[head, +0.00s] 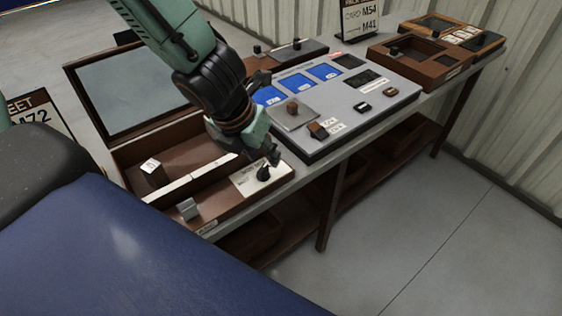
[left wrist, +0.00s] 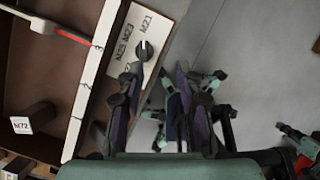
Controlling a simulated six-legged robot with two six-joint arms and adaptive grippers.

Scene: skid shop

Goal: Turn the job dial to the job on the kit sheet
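The job dial (head: 264,174) is a small dark knob on a white plate (head: 247,181) at the right end of a brown open box. In the left wrist view the dial (left wrist: 145,50) has a pale slot, with labels that seem to read M25, M23 and M21 around it. My left gripper (head: 271,152) is just above the dial in the head view. In the left wrist view its fingers (left wrist: 160,75) are apart, with the dial near the left fingertip; contact cannot be told. A sign (head: 35,112) at the left, partly hidden, reads "...EET" and "M72".
The brown box (head: 190,152) holds a block (head: 152,168) and a white strip; its glazed lid (head: 130,90) stands open behind. A grey panel (head: 345,130) with blue screens sits to the right. A sign (head: 360,18) reads M54 and M41. Floor in front is clear.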

